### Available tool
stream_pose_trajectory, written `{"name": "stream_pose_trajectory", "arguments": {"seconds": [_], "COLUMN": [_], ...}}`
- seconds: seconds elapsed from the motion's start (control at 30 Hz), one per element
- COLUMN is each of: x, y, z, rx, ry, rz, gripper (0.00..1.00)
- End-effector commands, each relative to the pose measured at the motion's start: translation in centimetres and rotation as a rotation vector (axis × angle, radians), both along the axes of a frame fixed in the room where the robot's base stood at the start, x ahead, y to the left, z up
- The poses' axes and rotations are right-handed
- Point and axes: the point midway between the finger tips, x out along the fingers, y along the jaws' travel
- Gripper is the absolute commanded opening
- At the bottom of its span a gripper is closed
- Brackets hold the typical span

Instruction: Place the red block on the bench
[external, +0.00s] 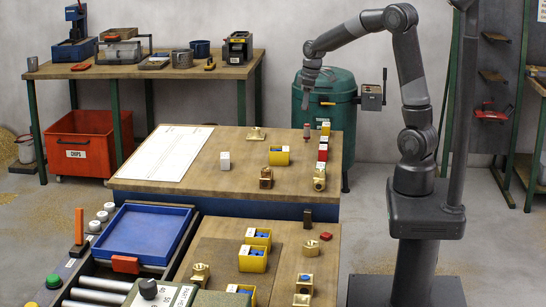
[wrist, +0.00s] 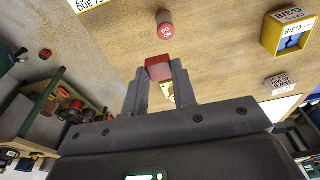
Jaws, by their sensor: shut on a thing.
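My gripper (wrist: 160,75) is shut on a red block (wrist: 159,68), which sits between its fingertips in the wrist view. In the external view my gripper (external: 308,100) points down above the back right part of the middle wooden bench (external: 225,165). The block cannot be made out clearly there. The bench top shows below the block in the wrist view (wrist: 215,75), with a gap between them that I cannot measure. A red labelled cylinder (wrist: 165,25) is on the bench ahead of the fingers.
A yellow bin (external: 279,155), a white block (external: 225,161) and a brass part (external: 266,178) stand on the middle bench, with a white sheet (external: 165,153) at left. Several small items line its right edge. A green drum (external: 335,90) stands behind. Bare wood lies between items.

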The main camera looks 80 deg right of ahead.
Motion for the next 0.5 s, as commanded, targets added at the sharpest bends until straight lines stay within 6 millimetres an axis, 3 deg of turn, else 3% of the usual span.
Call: {"name": "stream_pose_trajectory", "arguments": {"seconds": [0.17,0.37,0.5], "x": [0.2,2.1,3.7], "y": [0.3,4.0,7.7], "z": [3.7,3.3,3.3], "rx": [-0.003,-0.001,-0.001], "ry": [-0.004,0.000,0.001], "rz": [0.007,0.069,0.128], "gripper": [0.01,0.01,0.01]}}
